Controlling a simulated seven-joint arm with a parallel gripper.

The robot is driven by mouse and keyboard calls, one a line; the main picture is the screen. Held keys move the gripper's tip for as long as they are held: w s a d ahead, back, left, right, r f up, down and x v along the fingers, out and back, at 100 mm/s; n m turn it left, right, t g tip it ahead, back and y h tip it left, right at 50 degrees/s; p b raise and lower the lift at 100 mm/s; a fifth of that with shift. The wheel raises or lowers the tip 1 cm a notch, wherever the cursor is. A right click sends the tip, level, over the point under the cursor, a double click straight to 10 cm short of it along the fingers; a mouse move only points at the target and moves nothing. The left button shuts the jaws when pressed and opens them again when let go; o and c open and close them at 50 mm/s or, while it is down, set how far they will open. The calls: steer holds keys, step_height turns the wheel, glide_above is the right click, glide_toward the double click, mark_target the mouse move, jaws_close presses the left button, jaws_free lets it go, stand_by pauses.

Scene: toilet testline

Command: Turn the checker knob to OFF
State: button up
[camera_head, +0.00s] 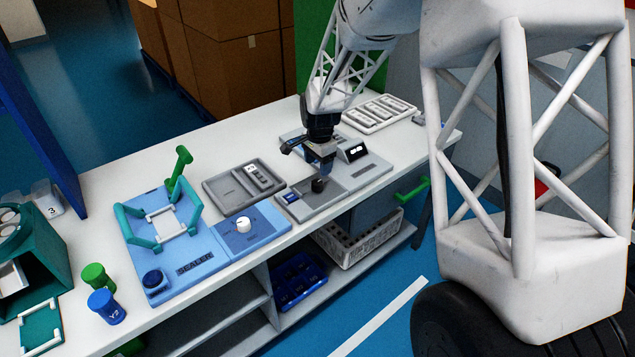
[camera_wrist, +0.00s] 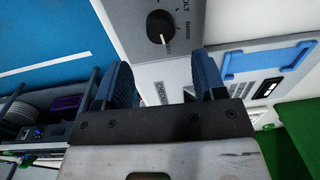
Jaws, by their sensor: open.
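The checker knob (camera_head: 318,185) is a black round knob on the front part of the grey checker unit (camera_head: 375,171). In the wrist view the knob (camera_wrist: 160,27) sits near the top, with a pale pointer mark toward its lower edge. Lettering beside it reads "VOLT" and "RANGE"; I cannot make out an OFF mark. My gripper (camera_head: 320,160) is above and slightly behind the knob, apart from it. In the wrist view the two blue fingers of my gripper (camera_wrist: 164,78) are spread with nothing between them, and the knob lies beyond their tips.
A small display (camera_head: 355,152) stands on the checker unit. A white tray (camera_head: 379,113) lies behind. A green handle (camera_head: 411,190) sticks out in front.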

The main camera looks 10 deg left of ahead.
mark_target(317, 182)
steer(key=shift+f, duration=0.1)
steer(key=shift+w+a+f, duration=0.1)
steer(key=shift+f, duration=3.7)
steer(key=c, duration=0.9)
